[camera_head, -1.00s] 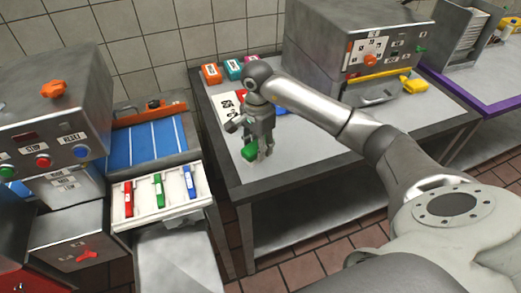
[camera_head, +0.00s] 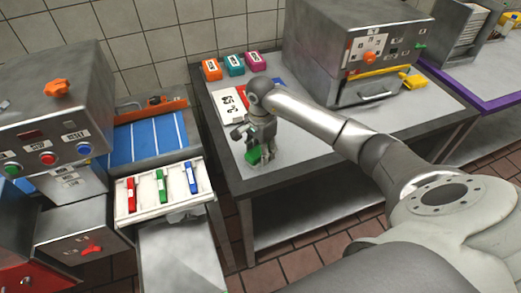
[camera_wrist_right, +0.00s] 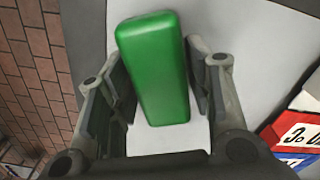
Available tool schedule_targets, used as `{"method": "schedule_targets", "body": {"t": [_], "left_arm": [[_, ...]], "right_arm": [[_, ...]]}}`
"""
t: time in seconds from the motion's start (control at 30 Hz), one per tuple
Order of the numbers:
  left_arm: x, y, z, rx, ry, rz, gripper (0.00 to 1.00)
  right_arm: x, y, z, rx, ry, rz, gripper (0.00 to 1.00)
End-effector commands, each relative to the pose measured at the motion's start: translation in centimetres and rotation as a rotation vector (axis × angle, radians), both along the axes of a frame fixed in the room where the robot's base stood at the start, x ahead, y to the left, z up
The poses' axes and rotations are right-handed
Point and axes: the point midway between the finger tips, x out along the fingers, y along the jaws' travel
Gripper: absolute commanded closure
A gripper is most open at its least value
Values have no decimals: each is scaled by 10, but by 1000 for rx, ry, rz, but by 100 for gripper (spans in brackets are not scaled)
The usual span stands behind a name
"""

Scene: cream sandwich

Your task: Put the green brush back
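A green block (camera_head: 252,157) is at the left front of the middle table, at my right gripper (camera_head: 262,157). In the right wrist view the green block (camera_wrist_right: 155,68) lies tilted between the fingers of my right gripper (camera_wrist_right: 165,85). The fingers are spread on both sides of it, with a light gap showing at its lower left; firm contact is not clear. A slim green brush (camera_head: 161,188) with a pale label lies in a white tray (camera_head: 146,208) at the left, between a red one (camera_head: 131,192) and a blue one (camera_head: 190,178). My left gripper is not in view.
Orange (camera_head: 211,69), teal (camera_head: 234,65) and magenta (camera_head: 256,62) boxes stand at the table's back. A white lettered sheet (camera_head: 229,104) lies behind my right gripper. A grey machine (camera_head: 350,45) stands behind my right arm. A blue belt (camera_head: 145,143) is behind the tray.

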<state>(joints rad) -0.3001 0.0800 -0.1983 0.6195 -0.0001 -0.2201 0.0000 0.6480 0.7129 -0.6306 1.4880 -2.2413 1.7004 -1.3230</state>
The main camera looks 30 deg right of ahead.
Motion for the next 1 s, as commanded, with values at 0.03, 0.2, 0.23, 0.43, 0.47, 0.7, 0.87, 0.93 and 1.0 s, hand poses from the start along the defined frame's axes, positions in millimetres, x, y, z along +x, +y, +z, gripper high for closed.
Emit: {"method": "schedule_targets", "body": {"t": [0.03, 0.2, 0.23, 0.43, 0.47, 0.7, 0.87, 0.93, 1.0], "left_arm": [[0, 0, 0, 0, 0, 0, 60], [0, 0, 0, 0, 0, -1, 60], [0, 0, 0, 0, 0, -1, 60], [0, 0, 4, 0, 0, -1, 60], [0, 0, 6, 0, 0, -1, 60], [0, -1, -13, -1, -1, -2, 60], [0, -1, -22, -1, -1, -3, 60], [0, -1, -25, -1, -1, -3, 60], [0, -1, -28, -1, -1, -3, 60]], "right_arm": [[0, 0, 0, 0, 0, 0, 42], [0, 0, 0, 0, 0, 0, 40], [0, 0, 0, 0, 0, 0, 40], [0, 1, 4, 1, 1, 0, 40], [0, 1, 6, 1, 1, 1, 40], [2, -1, 47, -2, -8, 1, 40], [2, 0, 82, -1, -6, 1, 40], [1, 0, 95, 0, -5, 0, 40], [1, 0, 106, 0, -4, 0, 40]]}}
